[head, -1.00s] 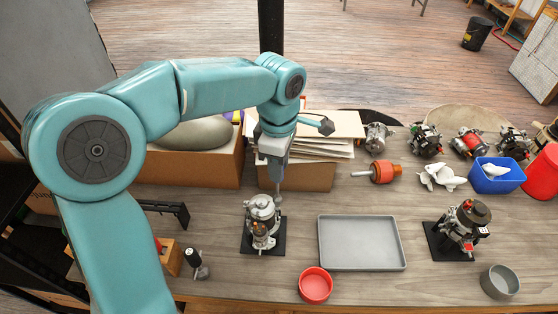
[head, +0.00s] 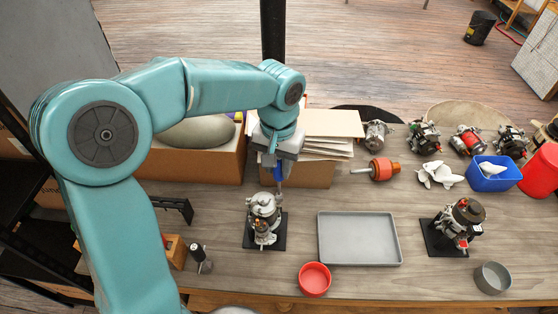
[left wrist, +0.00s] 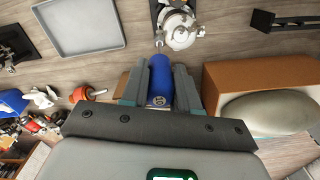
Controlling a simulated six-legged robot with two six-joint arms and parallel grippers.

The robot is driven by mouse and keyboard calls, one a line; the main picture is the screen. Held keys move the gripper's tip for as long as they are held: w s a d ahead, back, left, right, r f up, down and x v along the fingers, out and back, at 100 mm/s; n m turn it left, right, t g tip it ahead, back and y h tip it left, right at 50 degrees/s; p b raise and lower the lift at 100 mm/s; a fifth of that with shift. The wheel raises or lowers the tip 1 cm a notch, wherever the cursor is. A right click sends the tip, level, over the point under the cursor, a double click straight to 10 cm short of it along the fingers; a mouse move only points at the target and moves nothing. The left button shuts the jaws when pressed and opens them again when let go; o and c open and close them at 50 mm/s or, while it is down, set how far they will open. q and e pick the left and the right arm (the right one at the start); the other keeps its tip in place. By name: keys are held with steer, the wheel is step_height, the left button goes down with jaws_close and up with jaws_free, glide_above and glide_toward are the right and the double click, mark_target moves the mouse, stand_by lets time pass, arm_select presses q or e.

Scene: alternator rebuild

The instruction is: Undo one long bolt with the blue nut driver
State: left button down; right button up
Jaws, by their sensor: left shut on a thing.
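My left gripper (head: 279,167) points down and is shut on the blue nut driver (head: 279,175). In the left wrist view the driver's blue handle (left wrist: 160,78) sits between the two fingers (left wrist: 160,88), its shaft pointing at the alternator. The silver alternator (head: 263,210) stands on a black stand (head: 280,238) just below the gripper; it also shows in the left wrist view (left wrist: 180,30). The driver's tip is at the alternator's rim, but I cannot tell whether it sits on a bolt. The long bolts are too small to make out. My right gripper is not in view.
An empty grey tray (head: 360,240) lies right of the alternator, with a red bowl (head: 314,279) in front. A second alternator (head: 462,222) and a grey bowl (head: 492,278) are further right. A cardboard box (head: 300,174) stands close behind the gripper.

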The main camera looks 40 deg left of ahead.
arm_select(q)
steer(key=m+p, duration=0.1)
steer(key=m, duration=0.5)
steer(key=shift+a+r, duration=0.1)
steer(key=shift+r, duration=0.05)
steer(key=m+p, duration=0.1)
steer(key=m, duration=0.2)
steer(key=shift+m, duration=0.3)
steer(key=m, duration=0.3)
steer(key=shift+a, duration=0.1)
steer(key=shift+f, duration=0.35)
steer(key=shift+f, duration=0.4)
steer(key=shift+b, duration=0.3)
